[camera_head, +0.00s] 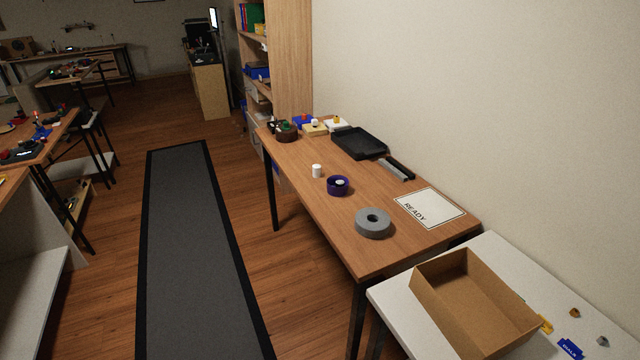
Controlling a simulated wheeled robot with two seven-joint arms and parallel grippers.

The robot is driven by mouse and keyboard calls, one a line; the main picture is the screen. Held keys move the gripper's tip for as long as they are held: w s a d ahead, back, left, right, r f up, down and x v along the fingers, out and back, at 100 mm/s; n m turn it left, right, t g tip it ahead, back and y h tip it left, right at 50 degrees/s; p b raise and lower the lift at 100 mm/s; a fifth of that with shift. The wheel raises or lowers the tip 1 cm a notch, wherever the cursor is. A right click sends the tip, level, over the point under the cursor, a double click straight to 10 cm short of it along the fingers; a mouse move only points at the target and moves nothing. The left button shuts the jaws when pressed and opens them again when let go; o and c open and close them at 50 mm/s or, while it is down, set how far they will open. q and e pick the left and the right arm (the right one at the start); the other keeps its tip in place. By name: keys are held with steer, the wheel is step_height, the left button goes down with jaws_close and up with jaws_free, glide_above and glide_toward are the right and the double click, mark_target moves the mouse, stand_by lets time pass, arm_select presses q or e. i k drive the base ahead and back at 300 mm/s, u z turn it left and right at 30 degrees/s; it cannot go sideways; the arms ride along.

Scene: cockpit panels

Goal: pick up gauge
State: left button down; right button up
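Neither of my grippers is in view. I cannot tell for sure which thing is the gauge. A small white cylinder (317,171) stands upright on the wooden table (300,165). A round purple ring-shaped thing (338,187) with something pale in its middle sits close to it. A grey roll (373,224) lies flat nearer the table's front end. Several small things cluster at the far end, among them a dark round one (286,132) with a green and red top; they are too small to make out.
A black tray (358,144), a black-and-grey tool (398,168) and a READY sheet (431,207) lie along the wall. An open cardboard box (433,301) stands on the white table (395,301). Left of the wooden table, a grey floor mat (190,250) lies clear.

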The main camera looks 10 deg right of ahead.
mark_target(316, 168)
steer(key=u, duration=0.45)
steer(key=i, duration=0.4)
steer(key=u, duration=0.7)
steer(key=i, duration=2.05)
steer(key=z, duration=1.1)
steer(key=i, duration=0.6)
steer(key=z, duration=0.6)
